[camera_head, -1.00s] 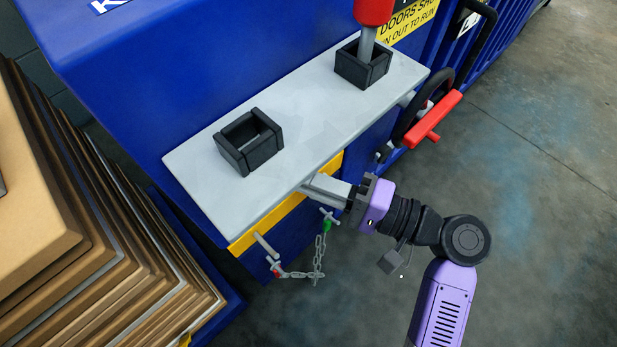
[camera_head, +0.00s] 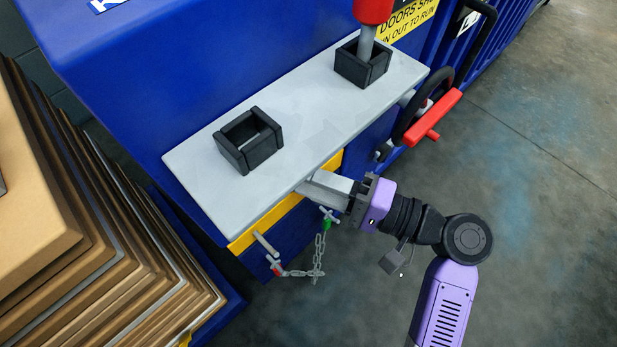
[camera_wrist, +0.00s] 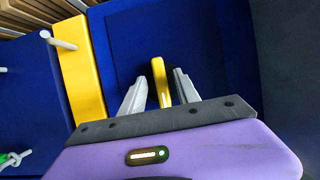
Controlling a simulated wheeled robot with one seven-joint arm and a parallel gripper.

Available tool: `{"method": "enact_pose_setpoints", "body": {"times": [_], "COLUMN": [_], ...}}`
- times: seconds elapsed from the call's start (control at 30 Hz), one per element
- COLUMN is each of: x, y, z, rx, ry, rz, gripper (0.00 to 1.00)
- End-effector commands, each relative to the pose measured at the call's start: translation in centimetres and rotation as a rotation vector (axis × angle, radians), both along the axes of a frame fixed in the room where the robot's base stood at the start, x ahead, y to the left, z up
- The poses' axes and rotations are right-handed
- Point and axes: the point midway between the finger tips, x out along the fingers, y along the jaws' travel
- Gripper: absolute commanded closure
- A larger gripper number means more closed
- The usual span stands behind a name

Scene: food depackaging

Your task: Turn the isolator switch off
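A short yellow bar (camera_wrist: 160,82), seemingly the isolator switch's handle, stands out from the blue panel in the wrist view. My gripper (camera_wrist: 160,88) is open, with one grey finger on each side of the bar. A narrow gap shows beside the bar, so the fingers do not look closed on it. In the head view my gripper (camera_head: 328,188) reaches in below the edge of the grey shelf. The shelf hides the switch there, and the switch's markings cannot be seen.
The grey shelf (camera_head: 300,120) overhangs my fingertips and carries two black square holders. A chain (camera_head: 319,255) hangs from pins close below my gripper. A red-handled wheel (camera_head: 432,117) is to the right. Stacked cardboard (camera_head: 110,270) stands at left. The floor at right is clear.

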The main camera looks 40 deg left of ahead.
Motion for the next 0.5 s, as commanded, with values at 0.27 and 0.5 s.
{"method": "enact_pose_setpoints", "body": {"times": [0.27, 0.5], "x": [1.4, 2.2], "y": [-3.8, -6.7], "z": [0.2, 0.0], "rx": [0.001, -0.001], "ry": [0.001, 0.001], "rz": [-0.005, -0.003], "gripper": [0.62, 0.62]}}
